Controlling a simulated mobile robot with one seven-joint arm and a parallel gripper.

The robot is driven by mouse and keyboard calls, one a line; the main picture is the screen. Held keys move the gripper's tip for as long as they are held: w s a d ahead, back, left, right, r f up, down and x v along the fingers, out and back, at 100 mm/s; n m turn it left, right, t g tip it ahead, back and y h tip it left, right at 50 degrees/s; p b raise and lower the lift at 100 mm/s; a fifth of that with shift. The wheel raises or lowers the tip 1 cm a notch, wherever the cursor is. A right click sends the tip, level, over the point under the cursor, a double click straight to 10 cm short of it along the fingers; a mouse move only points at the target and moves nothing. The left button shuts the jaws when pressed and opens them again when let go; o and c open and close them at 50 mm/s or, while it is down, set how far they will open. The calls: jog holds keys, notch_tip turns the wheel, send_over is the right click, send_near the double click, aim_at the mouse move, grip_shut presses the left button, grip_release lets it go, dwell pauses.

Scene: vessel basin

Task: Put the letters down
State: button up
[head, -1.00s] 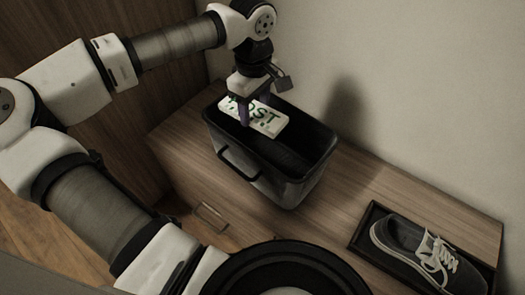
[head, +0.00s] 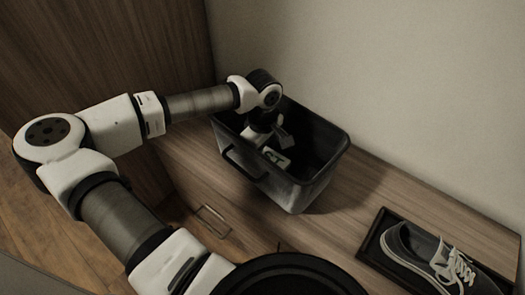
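The letters (head: 277,158) are a whitish bundle with dark green print, low inside a black bin (head: 297,196) with a side handle. Only part of the bundle shows, below my wrist. My gripper (head: 264,143) reaches down into the bin, directly over the letters. My arm hides the fingers, so I cannot see whether they still grip the bundle or whether it touches the bin floor.
The bin stands on a wooden cabinet top (head: 350,222) against a pale wall. A dark shoe (head: 435,255) sits in a shallow black tray (head: 372,246) at the right. The cabinet top between bin and tray is clear.

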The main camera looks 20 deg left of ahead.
jog(key=shift+r, duration=0.1)
jog(key=o, duration=0.6)
jog(key=shift+f, duration=0.25)
jog(key=shift+c, duration=0.2)
jog(key=o, duration=0.4)
jog(key=shift+o, duration=0.2)
jog(key=shift+r, duration=0.1)
notch_tip(320, 180, up, 12)
jog(key=p, duration=0.2)
jog(key=shift+r+p, duration=0.15)
jog(key=shift+p, duration=0.15)
